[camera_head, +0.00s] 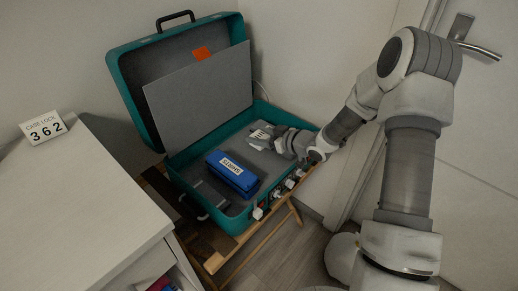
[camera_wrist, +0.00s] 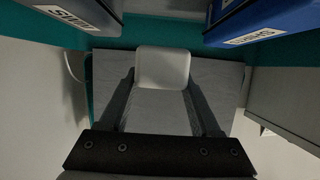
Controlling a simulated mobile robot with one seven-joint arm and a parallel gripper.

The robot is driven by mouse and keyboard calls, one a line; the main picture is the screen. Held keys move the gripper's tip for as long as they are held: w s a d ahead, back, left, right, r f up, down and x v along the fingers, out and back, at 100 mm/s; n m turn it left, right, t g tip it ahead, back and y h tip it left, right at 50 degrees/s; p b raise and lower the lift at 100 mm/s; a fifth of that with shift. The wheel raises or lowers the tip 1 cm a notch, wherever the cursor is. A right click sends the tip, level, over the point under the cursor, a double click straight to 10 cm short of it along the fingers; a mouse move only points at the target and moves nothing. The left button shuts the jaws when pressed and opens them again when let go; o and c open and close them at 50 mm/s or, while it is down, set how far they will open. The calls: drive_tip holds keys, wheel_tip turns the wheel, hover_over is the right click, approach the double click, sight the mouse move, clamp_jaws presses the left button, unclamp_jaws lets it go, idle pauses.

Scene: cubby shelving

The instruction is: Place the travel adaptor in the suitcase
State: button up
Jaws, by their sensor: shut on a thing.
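A white, rounded block, which I take to be the travel adaptor (camera_wrist: 162,66), is between the two dark fingers of my gripper (camera_wrist: 163,90). My gripper is shut on it. In the head view my gripper (camera_head: 270,139) reaches in from the right over the right part of the open teal suitcase (camera_head: 190,158), with the pale adaptor (camera_head: 259,138) at its tip. The adaptor is inside the rim's outline, above or on the grey lining; I cannot tell whether it touches. The suitcase lid (camera_head: 196,90) stands open at the back.
A blue case with a white label (camera_head: 229,176) lies in the suitcase, left of my gripper. The suitcase rests on a wooden stand (camera_head: 262,240). A white cabinet (camera_head: 80,210) with a "CASE LOCK 362" sign (camera_head: 43,128) stands left. A door handle (camera_head: 470,38) is at upper right.

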drive_tip(key=shift+a+f+b, duration=0.1)
drive_tip(key=shift+f+b, duration=0.8)
drive_tip(key=shift+f, duration=1.1)
drive_tip(key=shift+f, duration=0.1)
drive_tip(key=shift+f+b, duration=0.45)
drive_tip(key=shift+f, duration=0.1)
drive_tip(key=o, duration=1.4)
